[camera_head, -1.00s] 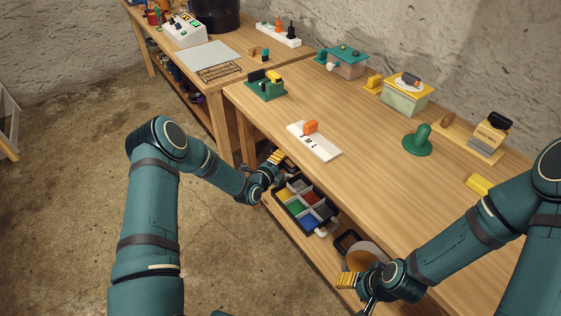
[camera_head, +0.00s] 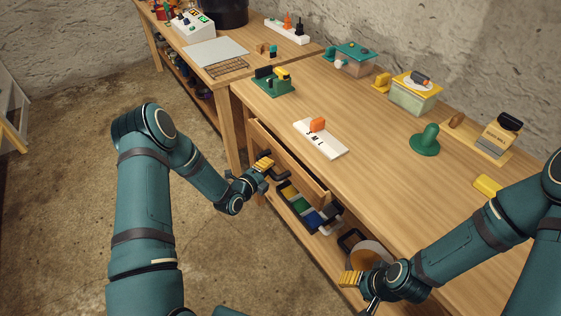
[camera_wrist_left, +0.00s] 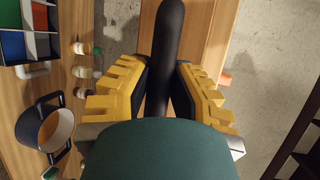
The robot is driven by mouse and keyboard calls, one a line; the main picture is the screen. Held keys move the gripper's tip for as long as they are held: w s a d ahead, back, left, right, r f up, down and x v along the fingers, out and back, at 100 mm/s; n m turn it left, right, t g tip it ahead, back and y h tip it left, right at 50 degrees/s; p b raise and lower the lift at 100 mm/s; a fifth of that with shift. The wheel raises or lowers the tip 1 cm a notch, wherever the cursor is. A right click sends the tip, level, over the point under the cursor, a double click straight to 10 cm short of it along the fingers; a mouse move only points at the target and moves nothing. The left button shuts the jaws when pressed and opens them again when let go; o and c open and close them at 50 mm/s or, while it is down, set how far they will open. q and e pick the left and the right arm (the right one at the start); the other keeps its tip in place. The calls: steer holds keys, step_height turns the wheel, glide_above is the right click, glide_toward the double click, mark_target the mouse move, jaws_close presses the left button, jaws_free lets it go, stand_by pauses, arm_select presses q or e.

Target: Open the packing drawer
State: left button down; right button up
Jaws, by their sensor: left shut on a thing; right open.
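The packing drawer (camera_head: 287,163) is a wooden drawer under the front edge of the workbench. It stands partly out, with a gap showing behind its front panel. My left gripper (camera_head: 266,166) is at the drawer front, shut on the dark bar handle. In the left wrist view the black handle (camera_wrist_left: 168,45) runs between the yellow fingers of my left gripper (camera_wrist_left: 163,88). My right gripper (camera_head: 358,288) is open and empty, low in front of the bench near the lower shelf.
A divided tray (camera_head: 290,193) with coloured compartments sits on the lower shelf below the drawer. A dark-rimmed pot (camera_wrist_left: 45,125) stands beside it. On the bench top are a white S-M-L board (camera_head: 322,143) and a green knobbed tool (camera_head: 425,141). The floor left of the bench is clear.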

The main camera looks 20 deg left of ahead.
arm_select(q)
steer(key=s+a+b, duration=0.1)
steer(key=s+a, duration=0.6)
steer(key=s, duration=0.1)
steer(key=shift+s, duration=0.25)
steer(key=c, duration=1.1)
jaws_free()
steer(key=v, duration=1.2)
steer(key=shift+d, duration=0.1)
